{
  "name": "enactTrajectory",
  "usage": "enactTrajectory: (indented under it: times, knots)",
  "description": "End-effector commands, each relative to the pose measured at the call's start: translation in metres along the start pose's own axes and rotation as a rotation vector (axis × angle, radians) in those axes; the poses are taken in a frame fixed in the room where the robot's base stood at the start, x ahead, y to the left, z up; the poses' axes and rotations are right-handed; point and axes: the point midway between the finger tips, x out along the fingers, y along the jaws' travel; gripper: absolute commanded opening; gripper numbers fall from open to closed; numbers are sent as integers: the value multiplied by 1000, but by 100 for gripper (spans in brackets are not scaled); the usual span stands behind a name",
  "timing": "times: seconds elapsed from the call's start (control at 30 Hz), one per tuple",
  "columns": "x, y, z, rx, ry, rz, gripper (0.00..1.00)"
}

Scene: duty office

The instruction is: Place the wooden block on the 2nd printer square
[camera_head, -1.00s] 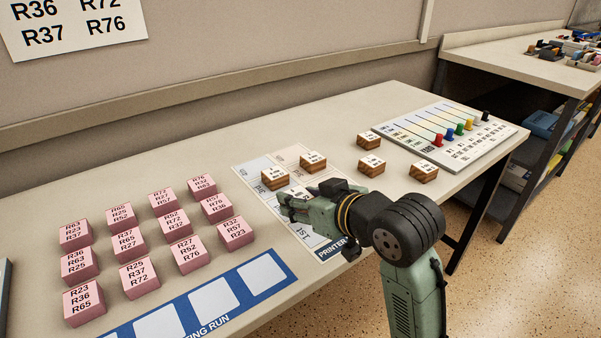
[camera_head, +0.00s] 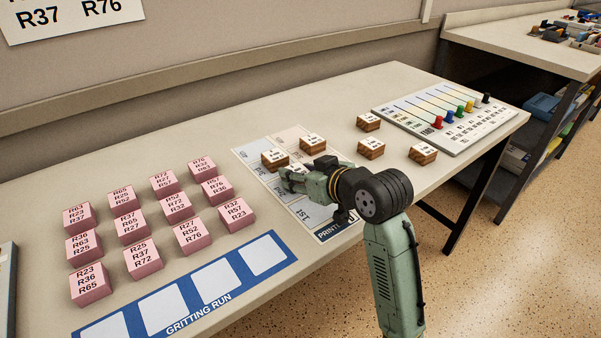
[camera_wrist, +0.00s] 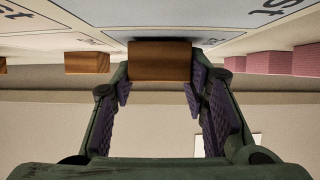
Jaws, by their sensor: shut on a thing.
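My gripper (camera_head: 287,180) is over the printer mat (camera_head: 258,171), near its middle. It is shut on a wooden block (camera_wrist: 160,61), which shows between the fingertips in the wrist view. In the head view only a little of a white-topped block (camera_head: 299,168) shows behind my fingers; it seems to be the held one. Whether it touches the mat I cannot tell. Two other wooden blocks, one on the left (camera_head: 274,160) and one on the right (camera_head: 312,144), sit on the mat's far part. The square under my gripper is mostly hidden; "1ST" shows at the near end.
Three loose wooden blocks (camera_head: 371,148) lie right of the mat. Several pink blocks (camera_head: 143,259) stand in rows at left, behind a blue gritting-run strip (camera_head: 285,250). A board with coloured pegs (camera_head: 465,125) lies at the table's right end. The table's front edge is near my arm.

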Motion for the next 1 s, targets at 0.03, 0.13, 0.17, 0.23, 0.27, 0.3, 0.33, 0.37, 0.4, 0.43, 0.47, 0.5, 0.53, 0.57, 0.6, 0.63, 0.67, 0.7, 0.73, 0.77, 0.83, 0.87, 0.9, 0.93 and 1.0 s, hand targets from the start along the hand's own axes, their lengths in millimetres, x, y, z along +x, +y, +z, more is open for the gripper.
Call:
enactTrajectory:
  times: [0.03, 0.13, 0.17, 0.23, 0.27, 0.3, 0.33, 0.37, 0.4, 0.43, 0.47, 0.5, 0.53, 0.57, 0.6, 0.63, 0.67, 0.7, 0.73, 0.77, 0.83, 0.87, 0.9, 0.93, 1.0]
  knots:
    - [1, 0, 2, 0, 0, 0, 13]
    - [2, 0, 5, 1, 0, 0, 13]
    - [2, 0, 4, 0, 0, 0, 43]
    - [2, 0, 4, 0, -1, 0, 48]
    - [1, 0, 4, 0, -1, 0, 50]
    - [1, 0, 4, 0, -1, 0, 52]
    - [1, 0, 3, 0, -1, 0, 54]
    - [1, 0, 3, 0, -1, 0, 56]
    - [1, 0, 3, 0, -1, 0, 59]
    - [1, 0, 3, 0, 0, 0, 61]
    - [1, 0, 3, 0, 0, 0, 61]
    - [1, 0, 3, 0, 0, 0, 61]
    - [1, 0, 3, 0, 0, 0, 61]
    - [1, 0, 3, 0, 0, 0, 61]
    - [1, 0, 3, 0, 0, 0, 61]
    - [1, 0, 3, 0, 0, 0, 61]
    - [1, 0, 3, 0, 0, 0, 61]
    - [1, 0, 3, 0, 0, 0, 61]
    - [1, 0, 2, 0, 0, 0, 61]
    - [0, 0, 1, 0, 0, 0, 61]
    - [-2, 0, -4, -1, 0, 0, 61]
    - [-5, 0, 0, 0, 1, 1, 61]
    - [-10, 1, 0, 0, 2, 2, 61]
    - [-16, 1, 0, -1, 2, 3, 61]
    - [-30, 1, 0, -2, 3, 4, 61]
